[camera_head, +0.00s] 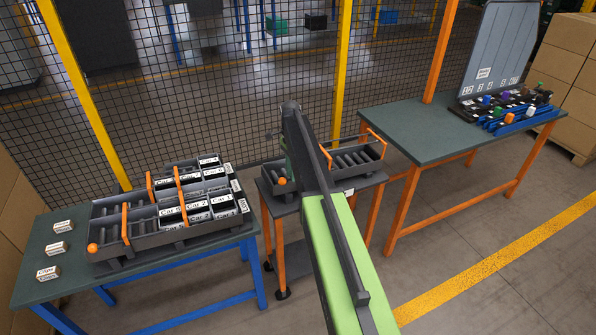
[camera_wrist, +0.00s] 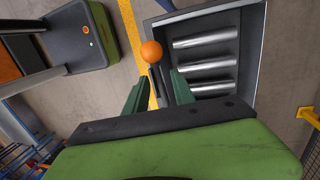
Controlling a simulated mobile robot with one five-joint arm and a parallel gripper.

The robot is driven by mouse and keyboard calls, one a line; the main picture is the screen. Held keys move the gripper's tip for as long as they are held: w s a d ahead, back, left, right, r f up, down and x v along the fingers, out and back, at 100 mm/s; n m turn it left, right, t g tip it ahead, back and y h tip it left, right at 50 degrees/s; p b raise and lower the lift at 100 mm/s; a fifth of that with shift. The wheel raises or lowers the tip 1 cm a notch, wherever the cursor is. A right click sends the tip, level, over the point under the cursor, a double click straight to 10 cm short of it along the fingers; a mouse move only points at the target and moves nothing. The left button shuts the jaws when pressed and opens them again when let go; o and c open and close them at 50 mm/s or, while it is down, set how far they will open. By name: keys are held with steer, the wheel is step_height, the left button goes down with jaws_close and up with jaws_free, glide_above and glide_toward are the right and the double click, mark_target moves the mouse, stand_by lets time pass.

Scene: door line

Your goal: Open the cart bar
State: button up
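The cart (camera_head: 333,203) stands in the middle of the head view and carries a dark roller tray. An orange bar (camera_head: 376,143) rises at the tray's right end. An orange ball knob (camera_head: 282,181) is at its left end, partly near my arm. In the wrist view the knob (camera_wrist: 151,51) sits on a short dark stem beside the roller tray (camera_wrist: 250,50). My gripper (camera_wrist: 157,90) is open, its two green fingers apart, with the knob just beyond the fingertips. No contact shows. My arm hides the middle of the tray in the head view.
A left bench (camera_head: 70,297) holds a larger roller rack (camera_head: 152,240) with labelled boxes, orange bars and a ball knob. A right bench (camera_head: 402,127) holds a grey board and coloured parts. A mesh fence (camera_head: 235,90) runs behind. Floor is free at front right.

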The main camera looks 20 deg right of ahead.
steer(key=p+v, duration=1.6)
steer(key=v, duration=0.1)
steer(key=shift+p, duration=0.3)
steer(key=shift+w+r, duration=0.1)
steer(key=shift+r, duration=0.05)
steer(key=shift+a, duration=0.2)
steer(key=s+a+f+n+b, duration=0.3)
steer(key=s+a+f+b, duration=0.2)
steer(key=s+a, duration=0.7)
steer(key=s+a+f+n+t+b, duration=0.1)
steer(key=s+a+n, duration=0.1)
steer(key=s+n, duration=0.5)
steer(key=s+a+f+n+t+b, duration=0.1)
steer(key=s+a+n, duration=0.2)
steer(key=s+n, duration=0.4)
steer(key=shift+s+a+f+n+h, duration=0.35)
steer(key=shift+s+n+h, duration=0.05)
steer(key=shift+s, duration=1.05)
